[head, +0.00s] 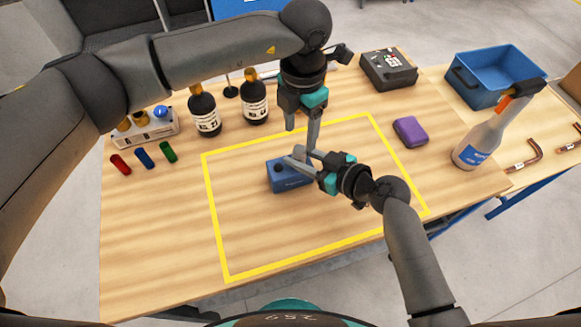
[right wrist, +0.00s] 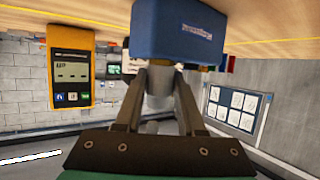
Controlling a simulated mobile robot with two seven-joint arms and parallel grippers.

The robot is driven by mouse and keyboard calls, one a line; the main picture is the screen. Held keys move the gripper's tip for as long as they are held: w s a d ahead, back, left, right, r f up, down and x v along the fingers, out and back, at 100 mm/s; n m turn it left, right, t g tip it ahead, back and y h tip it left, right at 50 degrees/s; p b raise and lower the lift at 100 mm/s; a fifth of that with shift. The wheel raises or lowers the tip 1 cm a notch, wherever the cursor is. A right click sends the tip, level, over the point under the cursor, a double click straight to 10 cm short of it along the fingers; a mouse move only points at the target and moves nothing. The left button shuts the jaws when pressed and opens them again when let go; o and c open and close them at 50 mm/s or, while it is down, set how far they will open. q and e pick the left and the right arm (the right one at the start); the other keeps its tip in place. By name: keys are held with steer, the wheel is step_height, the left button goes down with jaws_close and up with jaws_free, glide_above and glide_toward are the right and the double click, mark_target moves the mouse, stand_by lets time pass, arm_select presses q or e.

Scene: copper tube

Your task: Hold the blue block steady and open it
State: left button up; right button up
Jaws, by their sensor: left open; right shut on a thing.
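The blue block (head: 291,182) sits on the wooden table inside the yellow outline. It also shows at the top of the right wrist view (right wrist: 190,32). My right gripper (head: 296,160) reaches in from the right, its fingers shut at the top of the block; the exact contact is partly hidden. In the right wrist view, a pale grey piece shows between its fingers (right wrist: 158,80); I cannot tell what it is. My left gripper (head: 312,138) points down, open, just behind the block and close to the right fingers. Whether it touches the block cannot be told.
Two dark bottles (head: 204,112) and a rack (head: 145,127) stand back left, near several small coloured cylinders. A purple block (head: 410,131), spray bottle (head: 479,142), black device (head: 388,69) and blue bin (head: 496,78) are right. The outlined area's front is clear.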

jaws_close()
stand_by(0.8)
steer(key=o, duration=0.8)
jaws_free()
steer(key=shift+c, duration=0.2)
